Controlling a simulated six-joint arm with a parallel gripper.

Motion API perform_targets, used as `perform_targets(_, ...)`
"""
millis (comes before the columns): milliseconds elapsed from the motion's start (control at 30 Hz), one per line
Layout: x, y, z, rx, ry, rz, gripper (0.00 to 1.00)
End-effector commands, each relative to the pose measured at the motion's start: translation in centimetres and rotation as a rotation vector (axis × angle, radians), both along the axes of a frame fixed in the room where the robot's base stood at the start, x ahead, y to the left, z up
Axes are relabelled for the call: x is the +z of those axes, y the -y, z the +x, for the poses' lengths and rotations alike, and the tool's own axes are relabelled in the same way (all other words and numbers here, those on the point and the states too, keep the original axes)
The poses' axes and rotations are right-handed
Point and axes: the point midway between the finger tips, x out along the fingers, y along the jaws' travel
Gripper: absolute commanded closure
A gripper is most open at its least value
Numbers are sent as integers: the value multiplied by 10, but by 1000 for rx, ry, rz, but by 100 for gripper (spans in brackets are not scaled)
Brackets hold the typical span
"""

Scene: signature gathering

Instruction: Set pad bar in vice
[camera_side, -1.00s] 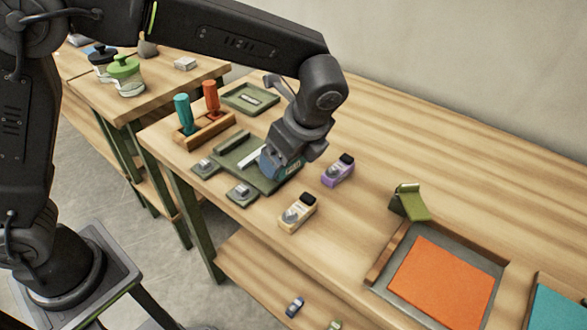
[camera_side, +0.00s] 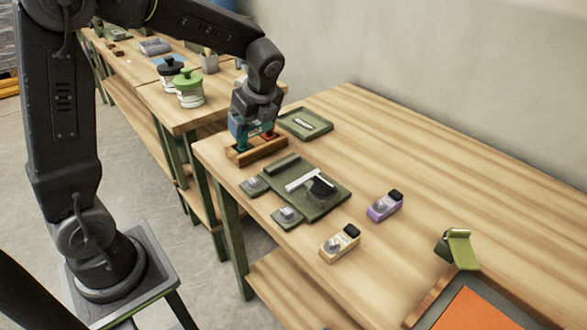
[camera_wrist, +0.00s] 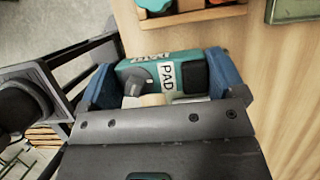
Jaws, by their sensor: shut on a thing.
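The pad bar (camera_wrist: 165,76) is a teal block with a black end, a grey knob and a white label reading PAD. My gripper (camera_wrist: 165,85) is shut on it, with a blue finger at each end. In the side view my gripper (camera_side: 250,130) holds it in front of or over the wooden handle rack (camera_side: 262,152), hiding much of it. A dark green fixture (camera_side: 330,203) with a raised bar, probably the vice, lies to the right of my gripper. A white strip and a dark rounded piece lie on it. Two small green plates sit along its near-left side.
A purple block (camera_side: 384,206) and a cream block (camera_side: 340,244) stand right of the fixture. A green tray (camera_side: 305,124) lies behind the rack. A green-topped jar (camera_side: 189,88) stands on the adjoining bench. The back right of the bench is clear.

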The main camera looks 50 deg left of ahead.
Motion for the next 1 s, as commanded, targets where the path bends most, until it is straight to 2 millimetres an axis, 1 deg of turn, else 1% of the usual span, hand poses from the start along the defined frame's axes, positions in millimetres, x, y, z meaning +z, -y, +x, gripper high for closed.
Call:
perform_targets(33, -7, 11, 6, -8, -2, 0, 47)
perform_targets(200, -30, 44, 24, -6, -3, 0, 47)
perform_targets(300, -42, 61, 34, -5, -2, 0, 47)
perform_targets(433, -52, 77, 44, -2, 0, 0, 47)
perform_targets(533, -57, 84, 47, -1, 2, 0, 47)
perform_targets(667, -63, 85, 48, 1, 0, 0, 47)
perform_targets(900, -94, 85, 48, 0, -1, 0, 47)
perform_targets(1000, -98, 85, 48, 1, 1, 0, 47)
